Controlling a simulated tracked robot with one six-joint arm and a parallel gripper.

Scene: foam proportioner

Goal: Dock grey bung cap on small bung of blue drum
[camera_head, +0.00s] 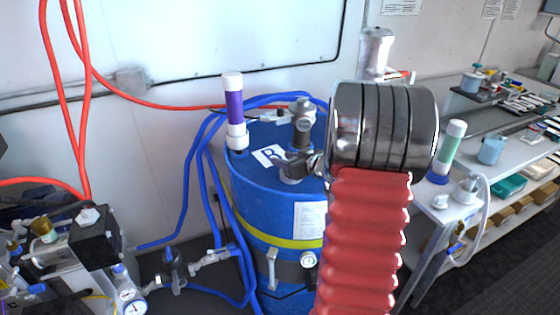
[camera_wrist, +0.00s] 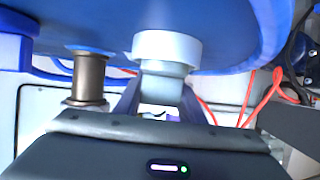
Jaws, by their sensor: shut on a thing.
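The blue drum (camera_head: 262,177) stands in the middle of the head view, with a yellow band and a white label. In the wrist view its blue top (camera_wrist: 225,30) fills the upper part. My gripper (camera_wrist: 160,103) is shut on the pale grey bung cap (camera_wrist: 167,47), holding its narrower part between two dark fingers. The cap's wide end is at or close to the blue surface; I cannot tell whether it touches. The small bung cannot be made out. In the head view my arm hides the drum's right side, and my gripper and the cap do not show.
A metal fitting (camera_head: 303,125) rises from the drum top; a metal post (camera_wrist: 88,80) stands beside the cap. A white and purple cylinder (camera_head: 234,105) stands at the lid's left edge. Blue hoses (camera_head: 203,165) run left of the drum. A cluttered bench (camera_head: 505,150) is at right.

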